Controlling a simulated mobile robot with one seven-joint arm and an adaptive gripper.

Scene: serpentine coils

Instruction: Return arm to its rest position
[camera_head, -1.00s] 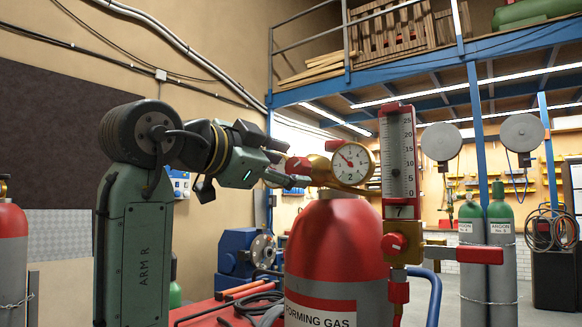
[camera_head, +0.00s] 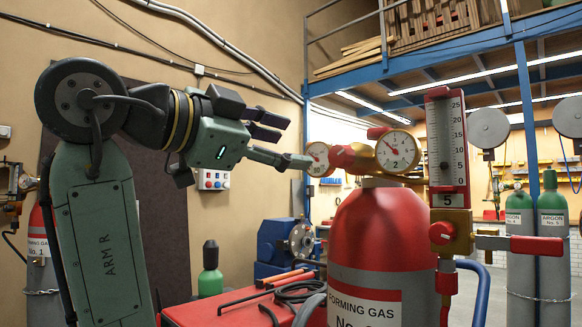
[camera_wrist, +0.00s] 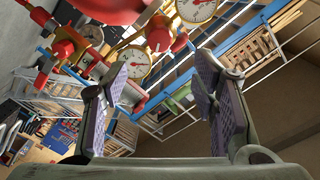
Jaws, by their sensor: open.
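My arm (camera_head: 105,235), a green upright link marked ARM R, stands at the left of the head view and bends right at the elbow. My gripper (camera_head: 292,140) points right with its fingers spread and nothing visible between them. In the head view its lower fingertip appears close to the left gauge of the regulator; I cannot tell if it touches. The wrist view shows the gripper (camera_wrist: 160,70) with both padded fingers wide apart, and the gauges (camera_wrist: 135,63) beyond and between or above them.
A red-topped forming gas cylinder (camera_head: 385,235) carries a brass regulator with gauges (camera_head: 397,152) and a red-framed flow meter (camera_head: 446,140). A red cart (camera_head: 190,315) holds cables. Green argon cylinders (camera_head: 552,235) stand at the right. A blue machine (camera_head: 280,240) is behind.

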